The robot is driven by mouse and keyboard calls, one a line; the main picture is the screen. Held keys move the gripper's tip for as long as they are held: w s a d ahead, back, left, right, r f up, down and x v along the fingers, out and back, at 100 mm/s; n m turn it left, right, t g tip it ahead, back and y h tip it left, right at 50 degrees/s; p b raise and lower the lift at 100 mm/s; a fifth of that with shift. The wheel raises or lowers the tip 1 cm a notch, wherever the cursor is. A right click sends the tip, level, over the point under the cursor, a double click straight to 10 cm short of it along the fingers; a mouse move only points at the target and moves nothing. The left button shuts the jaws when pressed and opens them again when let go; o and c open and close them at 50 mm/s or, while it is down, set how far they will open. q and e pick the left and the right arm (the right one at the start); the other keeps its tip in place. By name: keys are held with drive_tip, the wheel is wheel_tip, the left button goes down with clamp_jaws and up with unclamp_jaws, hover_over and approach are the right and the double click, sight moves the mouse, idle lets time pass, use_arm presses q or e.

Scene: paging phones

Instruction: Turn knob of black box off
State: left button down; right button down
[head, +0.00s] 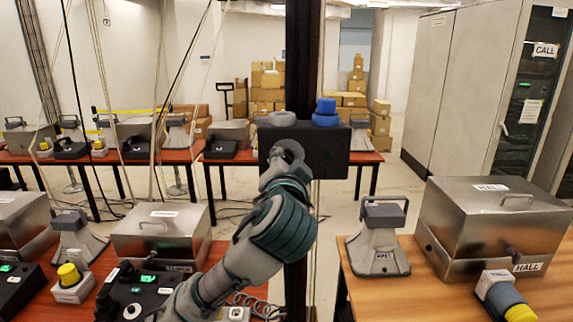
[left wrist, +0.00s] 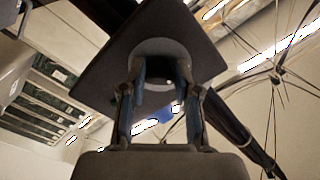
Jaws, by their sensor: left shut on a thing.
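The black box (head: 335,152) is fixed to a dark upright post. A grey round piece (head: 282,118) and a blue knob (head: 326,112) stand on its top. My left gripper (head: 284,162) is at the box's left front, its arm reaching up from below. In the left wrist view its two fingers (left wrist: 160,88) are closed on either side of a grey round knob (left wrist: 160,48) against the dark box (left wrist: 120,55). The knob's marking cannot be read. My right gripper is not in view.
A wooden table at the right holds a metal box (head: 490,225) marked HALL and a grey phone stand (head: 378,238). A red-brown table at the left carries another metal box (head: 163,232) and a yellow-topped button (head: 69,276). Cords hang at the left.

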use_arm(q)
drive_tip(key=shift+w+d+f, duration=0.1)
drive_tip(key=shift+f, duration=0.3)
drive_tip(key=c, duration=0.8)
unclamp_jaws()
drive_tip(key=shift+c, duration=0.2)
drive_tip(key=shift+r, duration=0.15)
drive_tip(key=s, duration=1.1)
drive_tip(key=shift+s, duration=0.4)
drive_tip(key=shift+d, duration=0.1)
